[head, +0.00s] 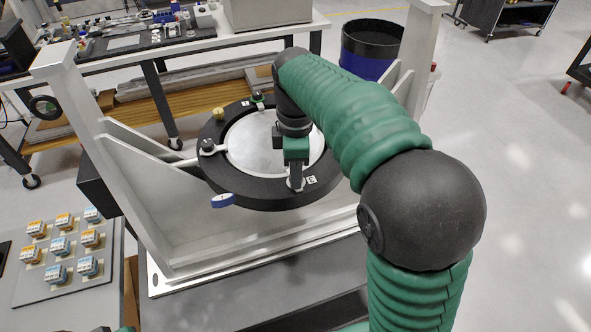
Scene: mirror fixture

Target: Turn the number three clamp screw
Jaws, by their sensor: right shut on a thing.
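The mirror (250,143) is a round pale disc in a black ring (228,186), held between two white uprights. Clamp screws with dark knobs sit around the ring, one at the left (208,146) and one at the back (257,97). My right gripper (296,182) reaches down over the near right part of the ring. It is shut on a clamp screw (296,186) there, beside a small white label (311,180) that seems to read three. The gripper hides most of this screw. My left gripper is out of view.
A brass knob (218,114) and a blue-and-white tag (222,201) are on the ring's left side. White uprights (95,120) flank the ring. A panel (60,285) with several small blocks lies at lower left.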

